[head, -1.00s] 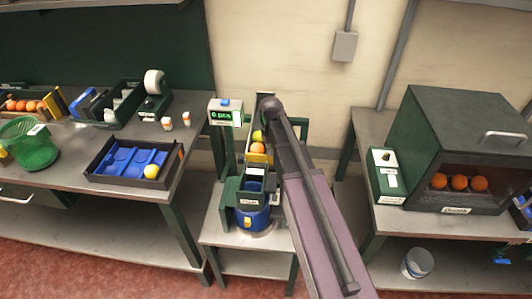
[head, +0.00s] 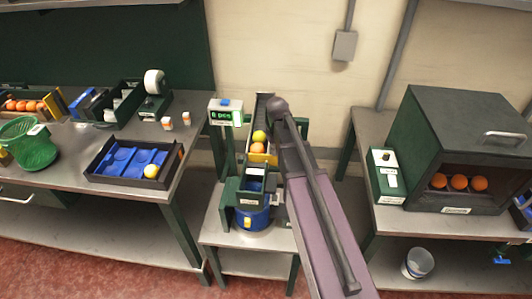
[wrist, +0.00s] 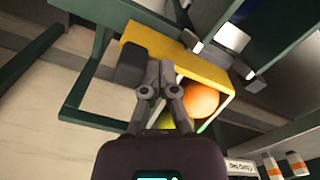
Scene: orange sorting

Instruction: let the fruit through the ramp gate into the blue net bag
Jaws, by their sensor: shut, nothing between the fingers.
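The ramp (head: 264,104) stands on a low stand in the middle of the head view. An orange fruit (head: 257,149) and a yellow fruit (head: 259,136) rest in it behind a yellow bar at its lower end, apparently the gate (head: 262,159). The blue net bag (head: 252,217) hangs in a holder below; its contents are hidden. In the wrist view, my gripper (wrist: 160,70) is shut and empty, close to the yellow panel (wrist: 150,42). The orange fruit (wrist: 201,100) and part of a yellow-green fruit (wrist: 168,122) show beside the fingers. My arm hides the gripper in the head view.
A counter display (head: 225,117) stands left of the ramp. The left bench holds a black tray (head: 110,178) with blue compartments and a green basket (head: 38,153). On the right are a dark green cabinet (head: 445,130) with several oranges and a switch box (head: 386,176).

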